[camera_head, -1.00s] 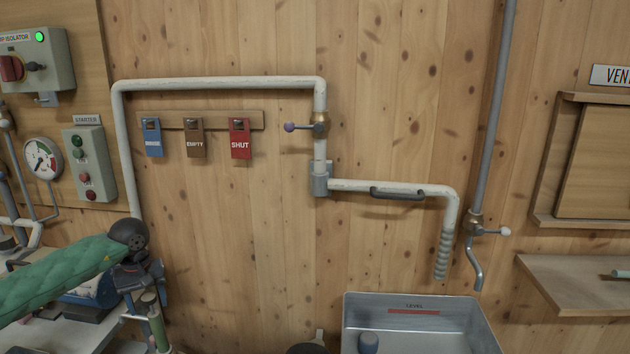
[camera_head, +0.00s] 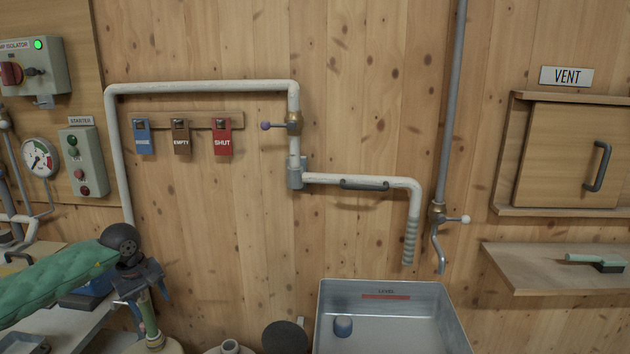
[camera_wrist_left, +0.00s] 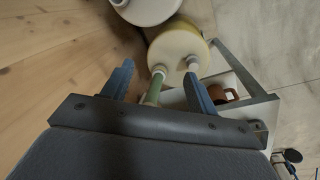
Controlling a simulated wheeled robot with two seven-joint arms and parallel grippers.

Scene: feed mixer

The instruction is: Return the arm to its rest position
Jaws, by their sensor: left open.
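My left arm (camera_head: 60,282), in a green quilted sleeve, comes in from the left in the head view. Its gripper (camera_head: 138,290) hangs at the lower left, pointing down, in front of the wood wall. In the left wrist view the gripper's two blue fingers (camera_wrist_left: 158,88) are spread apart with nothing held between them. Beyond the fingertips are a green-handled item (camera_wrist_left: 153,90) and a pale round container (camera_wrist_left: 180,52); whether the fingers touch either cannot be told. My right gripper does not show in any view.
A metal tank (camera_head: 390,284) marked LEVEL stands at the lower middle. A white pipe (camera_head: 200,87) with a swinging spout runs along the wall above it. BRIDGE-like, EMPTY and SHUT tags (camera_head: 181,137) hang left. A shelf (camera_head: 545,268) holds a brush (camera_head: 598,261) at right.

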